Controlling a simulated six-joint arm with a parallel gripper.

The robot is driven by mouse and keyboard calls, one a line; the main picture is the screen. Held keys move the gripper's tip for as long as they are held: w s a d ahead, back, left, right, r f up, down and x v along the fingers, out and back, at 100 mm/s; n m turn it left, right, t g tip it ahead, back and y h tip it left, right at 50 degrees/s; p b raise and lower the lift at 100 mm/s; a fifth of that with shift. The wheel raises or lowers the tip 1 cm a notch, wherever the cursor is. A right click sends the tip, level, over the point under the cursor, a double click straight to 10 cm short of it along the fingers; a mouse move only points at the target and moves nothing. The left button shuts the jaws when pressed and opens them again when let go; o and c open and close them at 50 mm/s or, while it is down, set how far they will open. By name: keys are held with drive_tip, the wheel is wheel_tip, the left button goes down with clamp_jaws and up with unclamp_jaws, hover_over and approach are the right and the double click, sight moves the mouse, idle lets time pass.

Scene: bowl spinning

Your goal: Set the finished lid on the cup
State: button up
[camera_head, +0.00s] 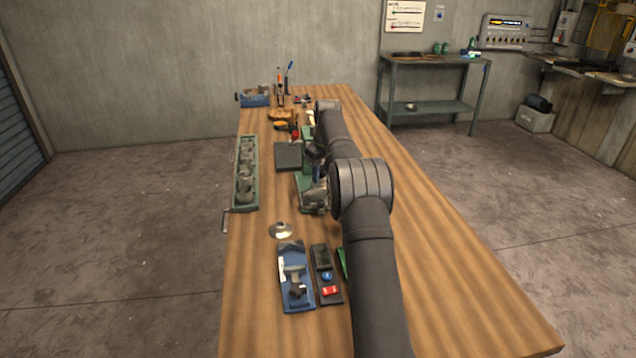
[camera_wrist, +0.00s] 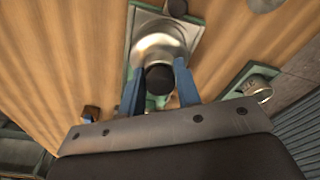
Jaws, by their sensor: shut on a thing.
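My gripper (camera_wrist: 159,80) points down with its two blue fingers closed around a dark round piece (camera_wrist: 160,77). A shiny silver round part (camera_wrist: 156,46) lies right behind that piece, over a green base. I cannot tell whether the dark piece and the silver part are one lid. In the head view my arm hides most of the gripper beside the green machine (camera_head: 305,185). A silver cone-shaped piece (camera_head: 281,231) sits on the bench in front of the machine. A long green tray (camera_head: 236,180) at the left holds several grey cup-like pieces. I cannot tell which one is the task's cup.
A blue tray with tools (camera_head: 294,300) and a dark tray with a red and a blue item (camera_head: 322,262) lie near the front. Tools and a blue box (camera_head: 254,100) stand at the far end. The bench's right side is clear.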

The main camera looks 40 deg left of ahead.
drive_tip(key=s+d+r, duration=0.3)
drive_tip(key=s+d, duration=0.1)
drive_tip(key=d, duration=0.4)
drive_tip(key=s+d+r, duration=0.3)
drive_tip(key=d, duration=0.5)
wheel_tip(320, 180, down, 7)
drive_tip(key=shift+f, duration=1.45)
idle(1.3)
drive_tip(key=o, duration=1.2)
drive_tip(key=shift+c, duration=0.2)
drive_tip(key=shift+r, duration=0.1)
wheel_tip(320, 180, up, 8)
idle(0.9)
